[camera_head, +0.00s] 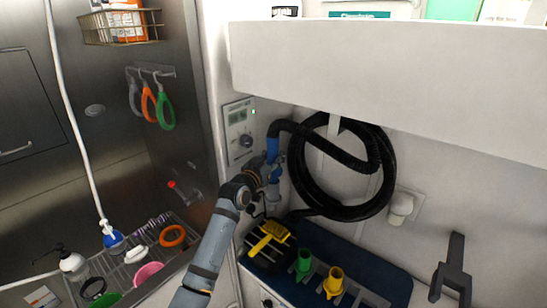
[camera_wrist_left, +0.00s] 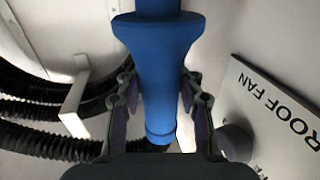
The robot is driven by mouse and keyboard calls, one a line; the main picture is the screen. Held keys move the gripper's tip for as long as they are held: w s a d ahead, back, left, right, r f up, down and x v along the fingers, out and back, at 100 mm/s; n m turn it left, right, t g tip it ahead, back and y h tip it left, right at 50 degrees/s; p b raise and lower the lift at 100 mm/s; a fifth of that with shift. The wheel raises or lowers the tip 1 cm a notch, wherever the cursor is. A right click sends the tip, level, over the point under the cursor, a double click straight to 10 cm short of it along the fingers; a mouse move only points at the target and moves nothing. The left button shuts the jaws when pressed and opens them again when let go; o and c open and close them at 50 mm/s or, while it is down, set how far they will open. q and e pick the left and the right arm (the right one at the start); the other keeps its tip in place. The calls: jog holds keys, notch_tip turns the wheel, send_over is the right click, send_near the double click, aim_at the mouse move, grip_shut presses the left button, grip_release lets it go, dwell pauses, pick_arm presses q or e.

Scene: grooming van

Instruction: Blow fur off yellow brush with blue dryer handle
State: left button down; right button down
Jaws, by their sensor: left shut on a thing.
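The blue dryer handle (camera_head: 272,151) is on the end of a black ribbed hose, near the wall panel. My left gripper (camera_head: 271,176) is shut on it. In the left wrist view the blue handle (camera_wrist_left: 157,55) runs between the two fingers of my left gripper (camera_wrist_left: 158,100). The yellow brush (camera_head: 269,238) lies on a dark slotted part of the counter, below the handle and apart from it. Any fur on it is too small to tell. My right gripper is not in view.
The black hose (camera_head: 380,200) hangs coiled on the wall. Green (camera_head: 304,262) and yellow (camera_head: 334,283) nozzles stand on the dark blue mat (camera_head: 385,272). A dark forked holder (camera_head: 455,278) is at right. A white cabinet (camera_head: 400,75) overhangs. A steel tub with bottles is left.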

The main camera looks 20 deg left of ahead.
aim_at(270, 145)
pick_arm(q)
jog(key=shift+r, duration=0.2)
notch_tip(270, 145, up, 5)
jog(key=p, duration=0.4)
jog(key=shift+f, duration=0.1)
